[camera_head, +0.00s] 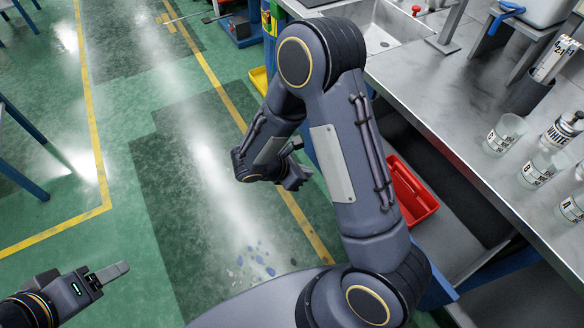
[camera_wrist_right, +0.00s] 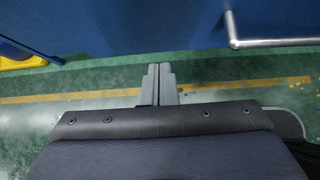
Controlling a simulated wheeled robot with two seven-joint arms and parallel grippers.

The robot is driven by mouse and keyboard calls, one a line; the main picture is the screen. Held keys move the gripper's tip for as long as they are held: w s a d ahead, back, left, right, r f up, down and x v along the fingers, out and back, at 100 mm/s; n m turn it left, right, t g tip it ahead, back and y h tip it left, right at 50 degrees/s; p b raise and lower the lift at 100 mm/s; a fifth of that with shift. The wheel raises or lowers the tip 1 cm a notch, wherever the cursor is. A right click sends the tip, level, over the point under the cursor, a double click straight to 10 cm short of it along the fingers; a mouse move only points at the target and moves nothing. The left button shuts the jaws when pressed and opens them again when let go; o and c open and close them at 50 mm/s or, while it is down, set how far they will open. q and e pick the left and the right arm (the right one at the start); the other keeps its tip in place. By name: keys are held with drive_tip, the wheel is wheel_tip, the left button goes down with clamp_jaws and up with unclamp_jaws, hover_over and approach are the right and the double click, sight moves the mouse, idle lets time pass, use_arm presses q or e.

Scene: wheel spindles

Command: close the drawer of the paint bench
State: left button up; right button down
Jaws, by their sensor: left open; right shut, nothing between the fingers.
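The paint bench (camera_head: 455,90) runs along the right in the head view. Under its top, a grey-bottomed open space, apparently the pulled-out drawer (camera_head: 455,235), holds a red tray (camera_head: 416,192); my right arm hides its front. In the right wrist view a blue panel (camera_wrist_right: 200,30) carries a metal bar handle (camera_wrist_right: 270,42), upper right. My right gripper (camera_head: 299,172) is low on the aisle side of the bench. Its fingers (camera_wrist_right: 158,68) are shut and empty, apparently apart from the handle. My left gripper (camera_head: 122,270) is open and empty over the floor at lower left.
On the bench top are a sink (camera_head: 375,35), several clear cups (camera_head: 505,133) and a white-labelled bottle (camera_head: 562,128). A yellow bin (camera_head: 260,79) stands beyond my right arm. Blue table legs (camera_head: 22,180) stand at far left. The green aisle floor between is open.

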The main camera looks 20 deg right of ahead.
drive_tip(key=d, duration=0.4)
drive_tip(key=shift+w+d+f+p, duration=0.1)
drive_tip(key=shift+w+d+p, duration=0.05)
drive_tip(key=shift+p, duration=0.2)
drive_tip(key=shift+d, duration=0.1)
drive_tip(key=b, duration=0.3)
hover_over(387, 144)
drive_tip(key=a, duration=0.2)
drive_tip(key=shift+d, duration=0.85)
drive_tip(key=shift+d+r, duration=0.1)
drive_tip(key=shift+r, duration=0.15)
